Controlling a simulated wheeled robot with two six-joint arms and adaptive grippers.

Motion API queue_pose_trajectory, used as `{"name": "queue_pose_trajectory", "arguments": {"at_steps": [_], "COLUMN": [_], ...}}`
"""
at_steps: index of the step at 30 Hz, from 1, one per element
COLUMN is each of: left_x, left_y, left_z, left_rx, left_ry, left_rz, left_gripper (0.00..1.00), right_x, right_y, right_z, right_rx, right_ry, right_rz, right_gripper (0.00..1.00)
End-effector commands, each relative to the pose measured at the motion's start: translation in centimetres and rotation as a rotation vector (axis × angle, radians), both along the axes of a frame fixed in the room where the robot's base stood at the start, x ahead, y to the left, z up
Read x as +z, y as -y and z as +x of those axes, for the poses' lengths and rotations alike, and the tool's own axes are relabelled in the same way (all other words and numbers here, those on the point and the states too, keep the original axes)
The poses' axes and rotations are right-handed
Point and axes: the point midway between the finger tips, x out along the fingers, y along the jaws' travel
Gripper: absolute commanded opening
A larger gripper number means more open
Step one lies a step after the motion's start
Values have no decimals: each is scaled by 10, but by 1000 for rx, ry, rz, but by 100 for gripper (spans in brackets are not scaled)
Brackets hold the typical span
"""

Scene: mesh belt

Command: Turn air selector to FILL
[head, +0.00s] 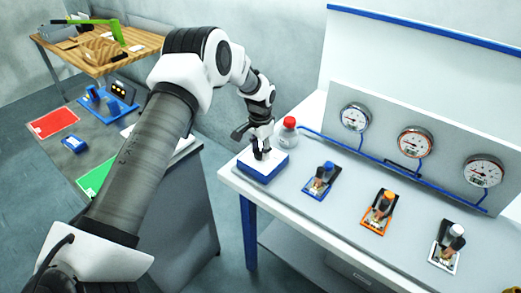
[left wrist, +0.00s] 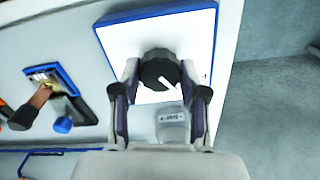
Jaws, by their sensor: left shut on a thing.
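The air selector is a black round knob (left wrist: 158,68) with a white pointer line, on a white box with blue edging (head: 262,172). The box stands at the left end of the bench; its white face (left wrist: 120,40) fills the upper middle of the left wrist view. My left gripper (head: 260,150) reaches down over the box and is shut on the knob, one finger on either side. The pointer runs slantwise toward the lower right in the left wrist view. No FILL lettering is readable. In the head view the gripper mostly hides the knob. My right gripper is not in view.
A clear bottle with a red cap (head: 288,128) stands just behind the box. Blue (head: 322,180), orange (head: 379,211) and white-based (head: 447,245) valve units stand to the right. Behind them is a panel with three gauges (head: 415,142) and a blue pipe.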

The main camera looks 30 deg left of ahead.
Motion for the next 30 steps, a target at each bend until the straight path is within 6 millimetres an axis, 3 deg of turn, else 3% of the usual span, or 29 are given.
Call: {"name": "queue_pose_trajectory", "arguments": {"at_steps": [12,27,28,30], "left_x": [-5,-4,-4,-4], "left_y": [1,1,1,1], "left_z": [-4,-4,-4,-3], "left_rx": [194,216,216,216], "left_ry": [-13,-13,-12,-11], "left_rz": [-2,-2,-2,-1], "left_gripper": [8,8,47,68], "right_x": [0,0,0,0], "right_y": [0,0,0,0], "right_z": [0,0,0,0], "right_rx": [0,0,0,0], "right_ry": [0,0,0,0], "right_rz": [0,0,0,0], "right_gripper": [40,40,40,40]}}
